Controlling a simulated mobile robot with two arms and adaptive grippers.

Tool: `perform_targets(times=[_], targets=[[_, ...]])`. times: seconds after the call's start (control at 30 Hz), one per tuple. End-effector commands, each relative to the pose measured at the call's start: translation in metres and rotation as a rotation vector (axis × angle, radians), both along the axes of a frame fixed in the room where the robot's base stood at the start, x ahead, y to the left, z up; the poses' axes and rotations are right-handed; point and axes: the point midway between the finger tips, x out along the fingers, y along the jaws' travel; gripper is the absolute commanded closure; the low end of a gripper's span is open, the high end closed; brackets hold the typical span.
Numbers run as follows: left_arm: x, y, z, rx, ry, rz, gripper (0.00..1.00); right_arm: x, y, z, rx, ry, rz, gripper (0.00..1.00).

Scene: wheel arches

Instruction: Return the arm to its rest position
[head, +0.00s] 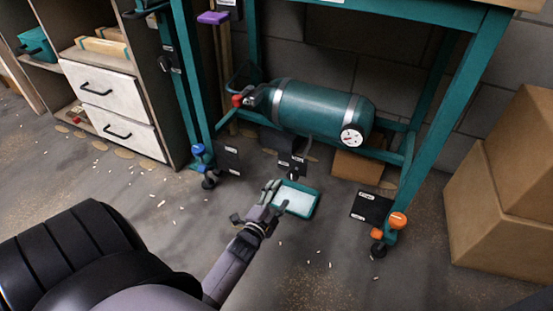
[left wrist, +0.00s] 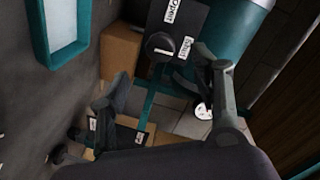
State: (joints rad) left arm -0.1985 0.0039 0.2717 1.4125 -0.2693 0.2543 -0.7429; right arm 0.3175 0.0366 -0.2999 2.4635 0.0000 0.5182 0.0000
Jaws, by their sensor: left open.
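My left arm reaches in from the bottom of the head view. Its gripper (head: 256,202) is open, with its fingers spread and nothing seen between them. In the head view it shows just left of a shallow teal tray (head: 313,210) with a pale inside. In the left wrist view the open fingers (left wrist: 152,88) show in front of a black labelled panel with a round knob (left wrist: 160,45). The tray (left wrist: 84,22) is at the upper left there, apart from the fingers. My right gripper is in neither view.
A teal bench frame (head: 471,75) holds a teal tank (head: 310,108) low down. Casters with orange (head: 398,220) and blue (head: 199,150) parts stand at its feet. White drawers (head: 115,105) are at left, cardboard boxes (head: 490,215) at right. Floor in front is mostly clear, with small pale bits.

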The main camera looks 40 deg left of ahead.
Motion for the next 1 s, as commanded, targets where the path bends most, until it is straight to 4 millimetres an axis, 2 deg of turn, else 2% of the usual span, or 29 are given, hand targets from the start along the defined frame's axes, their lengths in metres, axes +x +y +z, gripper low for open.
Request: perform_targets(times=[0.1,0.2,0.77,0.87,0.97,1.0], targets=[[-0.011,-0.002,0.001,0.000,0.000,0.000,0.42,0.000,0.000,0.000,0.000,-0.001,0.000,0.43],[-0.015,-0.003,0.002,0.000,0.000,0.000,0.42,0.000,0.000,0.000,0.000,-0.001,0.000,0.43],[-0.014,-0.004,0.004,-0.001,-0.005,-0.002,0.42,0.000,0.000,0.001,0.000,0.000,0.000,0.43],[-0.010,-0.011,0.023,-0.015,-0.045,-0.019,0.42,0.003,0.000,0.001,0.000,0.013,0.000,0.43],[-0.001,-0.029,0.068,-0.056,-0.144,-0.065,0.42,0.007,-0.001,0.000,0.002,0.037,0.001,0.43],[0.002,-0.040,0.093,-0.081,-0.198,-0.092,0.42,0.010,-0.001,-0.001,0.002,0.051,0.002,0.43]])
